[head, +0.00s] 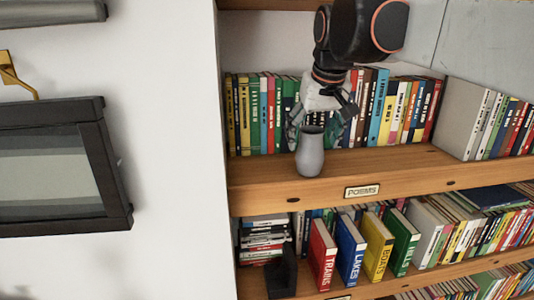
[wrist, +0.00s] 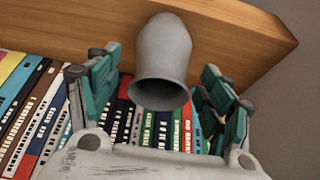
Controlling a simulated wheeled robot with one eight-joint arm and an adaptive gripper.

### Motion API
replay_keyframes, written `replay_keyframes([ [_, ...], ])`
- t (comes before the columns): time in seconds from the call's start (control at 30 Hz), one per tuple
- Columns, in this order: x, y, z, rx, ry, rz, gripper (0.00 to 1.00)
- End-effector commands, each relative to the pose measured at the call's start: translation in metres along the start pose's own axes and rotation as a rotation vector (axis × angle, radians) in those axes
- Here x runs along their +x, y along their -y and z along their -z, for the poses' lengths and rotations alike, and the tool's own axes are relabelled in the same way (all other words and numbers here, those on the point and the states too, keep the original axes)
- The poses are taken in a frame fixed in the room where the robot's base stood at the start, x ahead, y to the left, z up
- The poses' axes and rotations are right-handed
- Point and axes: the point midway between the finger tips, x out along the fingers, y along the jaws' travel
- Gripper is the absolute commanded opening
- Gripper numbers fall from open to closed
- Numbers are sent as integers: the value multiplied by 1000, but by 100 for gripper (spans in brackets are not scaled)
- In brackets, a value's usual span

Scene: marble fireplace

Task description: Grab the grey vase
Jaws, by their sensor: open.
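The grey vase (head: 310,154) stands upright on the upper wooden shelf, near its front edge. In the wrist view the vase (wrist: 162,58) shows with its open mouth toward the camera, between the two green-padded fingers. My gripper (head: 316,122) is open at the vase's upper part, with a finger to each side. The wrist view shows the gripper's fingers (wrist: 160,88) spread, with gaps between them and the vase.
A row of books (head: 262,115) stands behind the vase. The upper shelf (head: 400,168) is clear to the vase's right. A lower shelf holds standing books (head: 350,250) and a black object (head: 281,275). A white wall (head: 170,120) with a dark frame (head: 118,165) lies left.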

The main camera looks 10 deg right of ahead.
Motion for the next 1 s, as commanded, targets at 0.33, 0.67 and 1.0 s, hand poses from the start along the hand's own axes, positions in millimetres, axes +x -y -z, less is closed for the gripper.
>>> replay_keyframes([
  [0.33, 21, 1, 0, 0, -1, 1, 73],
  [0.67, 20, 1, 0, 0, -1, 1, 23],
  [1.0, 20, 1, 0, 0, -1, 1, 16],
])
